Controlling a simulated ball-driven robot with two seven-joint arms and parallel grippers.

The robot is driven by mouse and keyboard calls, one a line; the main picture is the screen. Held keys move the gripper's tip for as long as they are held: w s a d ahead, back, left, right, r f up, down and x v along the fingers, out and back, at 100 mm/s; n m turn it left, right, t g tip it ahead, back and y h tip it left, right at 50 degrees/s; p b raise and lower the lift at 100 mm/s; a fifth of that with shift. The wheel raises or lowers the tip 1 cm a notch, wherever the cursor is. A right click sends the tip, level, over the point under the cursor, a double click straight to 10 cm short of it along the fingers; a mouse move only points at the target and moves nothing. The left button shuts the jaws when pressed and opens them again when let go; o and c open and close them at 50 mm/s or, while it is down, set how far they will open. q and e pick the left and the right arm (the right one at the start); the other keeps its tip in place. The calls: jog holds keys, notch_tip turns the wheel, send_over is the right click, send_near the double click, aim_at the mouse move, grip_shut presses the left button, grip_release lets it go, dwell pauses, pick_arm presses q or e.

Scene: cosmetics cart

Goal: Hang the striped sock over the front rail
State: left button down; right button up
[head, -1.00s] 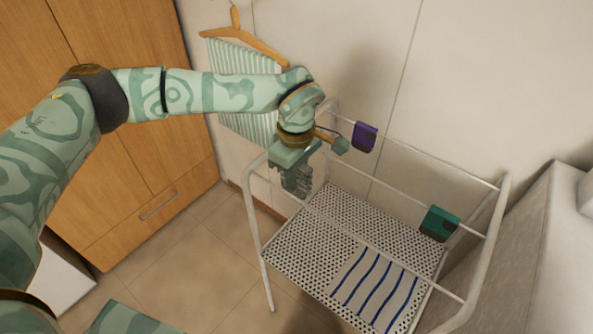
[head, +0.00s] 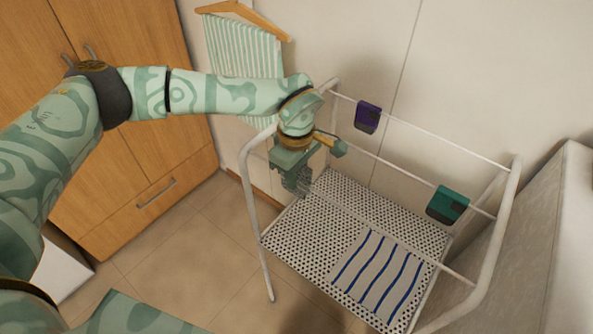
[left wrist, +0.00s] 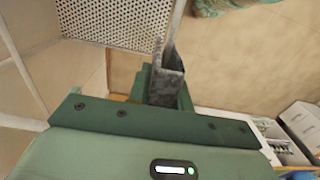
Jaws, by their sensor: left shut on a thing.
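A pale striped cloth with several wavy blue stripes (head: 378,275), which I take for the striped sock, shows at the right front of the rack. Its upper edge lines up with the white front rail (head: 450,271), and the perforated shelf (head: 305,230) lies behind or below it. I cannot tell for sure whether it hangs or lies. My left gripper (head: 300,186) points down at the left part of the front rail, apart from the cloth. It seems shut on the rail. In the left wrist view, the left gripper's grey fingers (left wrist: 166,70) meet a pale bar. My right gripper is not visible.
A purple clip-like thing (head: 368,117) and a teal one (head: 447,204) sit on the rear rails. A green-striped cloth (head: 240,55) hangs from a wooden hanger on the wall. A wooden cabinet (head: 150,130) stands left. Tiled floor (head: 190,265) is clear.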

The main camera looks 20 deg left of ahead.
pick_arm(q)
jog(key=shift+f+b, duration=0.95)
jog(key=shift+f, duration=0.7)
jog(key=c, duration=1.2)
grip_release()
jog(key=shift+r, duration=0.1)
